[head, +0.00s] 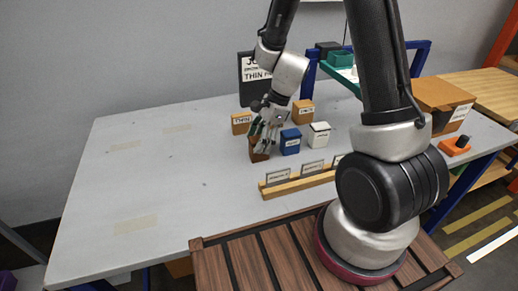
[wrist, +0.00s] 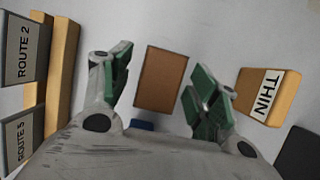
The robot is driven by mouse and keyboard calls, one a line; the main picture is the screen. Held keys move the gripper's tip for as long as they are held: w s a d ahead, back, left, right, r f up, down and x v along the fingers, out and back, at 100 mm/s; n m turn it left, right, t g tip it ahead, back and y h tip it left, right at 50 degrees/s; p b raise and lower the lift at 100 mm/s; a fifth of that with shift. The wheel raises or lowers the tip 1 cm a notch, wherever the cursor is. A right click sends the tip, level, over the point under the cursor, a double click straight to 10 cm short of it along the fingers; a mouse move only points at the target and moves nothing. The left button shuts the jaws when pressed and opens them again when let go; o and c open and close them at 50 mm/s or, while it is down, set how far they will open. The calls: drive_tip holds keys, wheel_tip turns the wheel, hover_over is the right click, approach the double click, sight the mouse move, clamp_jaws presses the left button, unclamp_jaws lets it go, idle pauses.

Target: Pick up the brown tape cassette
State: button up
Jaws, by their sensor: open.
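The brown tape cassette (wrist: 161,79) stands on the grey table, its plain brown top between my fingers in the wrist view. In the head view the brown cassette (head: 258,150) is partly hidden by my gripper (head: 263,138). My gripper (wrist: 158,88) is open, with one green-padded finger on each side of the cassette and a visible gap to each. I cannot tell how far the fingertips are above the table.
A blue block (head: 290,141), a white block (head: 318,134) and orange blocks labelled THIN (head: 241,123) and otherwise (head: 303,111) stand close by. A wooden rail with label cards (head: 298,185) lies in front. The table's left side (head: 140,180) is clear.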

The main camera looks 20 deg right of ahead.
drive_tip(key=shift+a+f, duration=0.1)
drive_tip(key=shift+f, duration=0.2)
drive_tip(key=c, duration=1.2)
drive_tip(key=shift+o, duration=0.2)
drive_tip(key=shift+r, duration=0.1)
